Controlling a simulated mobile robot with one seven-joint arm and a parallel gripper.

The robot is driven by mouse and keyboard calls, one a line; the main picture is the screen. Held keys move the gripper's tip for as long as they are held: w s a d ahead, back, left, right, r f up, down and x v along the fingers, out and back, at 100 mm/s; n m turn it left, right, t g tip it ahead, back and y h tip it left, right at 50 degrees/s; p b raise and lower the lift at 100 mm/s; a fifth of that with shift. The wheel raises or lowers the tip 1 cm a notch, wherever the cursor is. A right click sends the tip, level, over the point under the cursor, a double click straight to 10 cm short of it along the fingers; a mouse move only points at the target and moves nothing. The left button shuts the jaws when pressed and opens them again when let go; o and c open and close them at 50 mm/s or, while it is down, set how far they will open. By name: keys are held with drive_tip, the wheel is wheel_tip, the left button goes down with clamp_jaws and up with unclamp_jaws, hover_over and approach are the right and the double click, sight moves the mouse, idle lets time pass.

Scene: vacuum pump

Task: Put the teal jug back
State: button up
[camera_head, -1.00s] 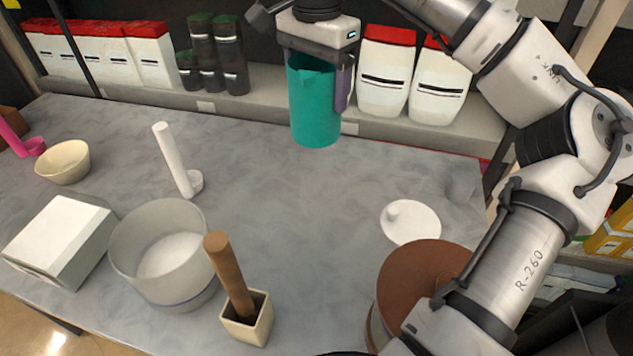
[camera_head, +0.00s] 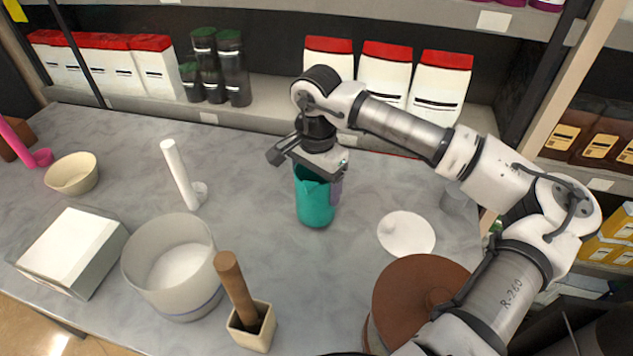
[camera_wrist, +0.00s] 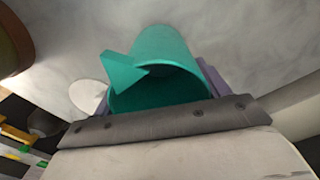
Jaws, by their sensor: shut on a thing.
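The teal jug (camera_head: 314,203) is upright over the middle of the grey counter, below my gripper (camera_head: 318,165). My gripper is shut on the jug near its rim. The jug's base is at or just above the counter; I cannot tell if it touches. In the wrist view the teal jug (camera_wrist: 158,75) shows its open mouth and pointed spout, and a purple part (camera_wrist: 213,78) shows beside it. The gripper hides part of the jug's rim.
A white lid (camera_head: 406,235) lies to the right, with a brown round container (camera_head: 415,295) in front. The counter around the jug is clear.

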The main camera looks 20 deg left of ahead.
drive_tip(key=shift+f, duration=0.5)
drive_tip(key=shift+f, duration=0.2)
drive_tip(key=o, duration=1.5)
drive_tip(key=shift+r, duration=0.15)
wheel_tip(320, 180, up, 12)
drive_tip(key=b, duration=0.3)
